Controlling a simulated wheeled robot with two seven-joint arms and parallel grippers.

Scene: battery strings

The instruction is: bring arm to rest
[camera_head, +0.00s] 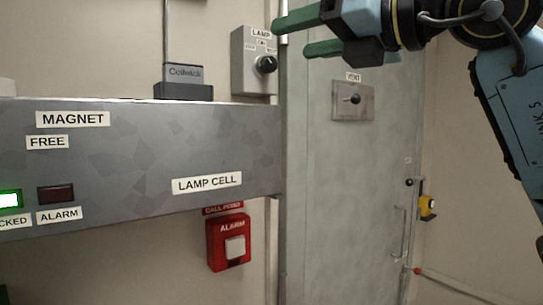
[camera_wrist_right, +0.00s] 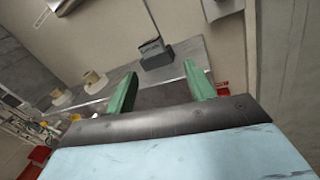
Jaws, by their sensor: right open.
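My right gripper (camera_head: 297,35) is at the upper right of the head view, with green fingers apart and nothing between them. The fingers point left, in front of the grey lamp switch box (camera_head: 243,77) and the edge of the grey door (camera_head: 310,180). In the right wrist view the same open gripper (camera_wrist_right: 160,92) shows both green fingers, with the grey panel top beyond them. My right arm (camera_head: 512,110) comes in from the right edge. My left gripper is in neither view.
A grey panel (camera_head: 130,150) with labels MAGNET, FREE and LAMP CELL fills the left. A dark Cellwick block (camera_head: 184,90) stands on it. A red alarm call point (camera_head: 229,242) is below. The door has a knob plate (camera_head: 353,100) and a handle (camera_head: 400,233).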

